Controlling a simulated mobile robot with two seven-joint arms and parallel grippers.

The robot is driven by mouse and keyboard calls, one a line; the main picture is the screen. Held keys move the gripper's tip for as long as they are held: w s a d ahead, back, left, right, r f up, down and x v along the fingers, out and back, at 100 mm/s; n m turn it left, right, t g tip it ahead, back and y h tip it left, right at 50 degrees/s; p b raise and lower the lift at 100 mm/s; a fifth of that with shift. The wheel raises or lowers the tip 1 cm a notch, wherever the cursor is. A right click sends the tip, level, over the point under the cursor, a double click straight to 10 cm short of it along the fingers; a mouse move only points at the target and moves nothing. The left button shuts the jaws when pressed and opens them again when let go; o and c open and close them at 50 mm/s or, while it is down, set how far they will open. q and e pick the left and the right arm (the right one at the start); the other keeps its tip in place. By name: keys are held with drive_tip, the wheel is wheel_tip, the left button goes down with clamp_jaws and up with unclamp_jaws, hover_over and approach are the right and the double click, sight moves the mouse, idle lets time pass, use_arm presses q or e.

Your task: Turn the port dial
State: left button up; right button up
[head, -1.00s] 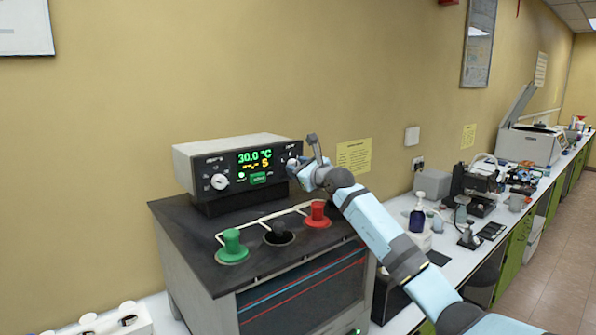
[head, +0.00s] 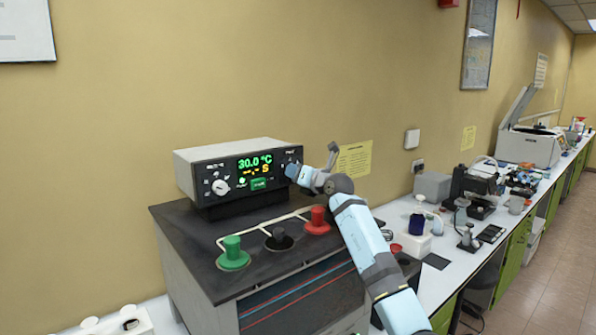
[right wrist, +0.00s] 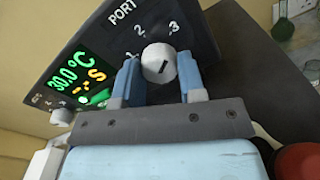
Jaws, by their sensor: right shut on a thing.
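The port dial (right wrist: 158,62) is a round light-grey knob with a dark pointer mark. It sits under the printed word PORT, with numbers around it, on the black front panel of the control box (head: 222,160). My right gripper (right wrist: 160,78) has a blue finger on each side of the dial and is shut on it. In the head view the right gripper (head: 293,171) is at the right end of the panel and hides the dial. The green display (head: 255,162) reads 30.0 °C with an S below. My left gripper is not in view.
The bench at right (head: 440,284) carries bottles and instruments. The wall stands close behind the box.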

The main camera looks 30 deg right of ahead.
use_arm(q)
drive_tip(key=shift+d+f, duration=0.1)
use_arm(e)
drive_tip(key=shift+m, duration=0.5)
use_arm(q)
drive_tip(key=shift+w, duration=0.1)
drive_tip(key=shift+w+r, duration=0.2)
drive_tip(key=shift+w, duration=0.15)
use_arm(e)
drive_tip(key=o, duration=0.9)
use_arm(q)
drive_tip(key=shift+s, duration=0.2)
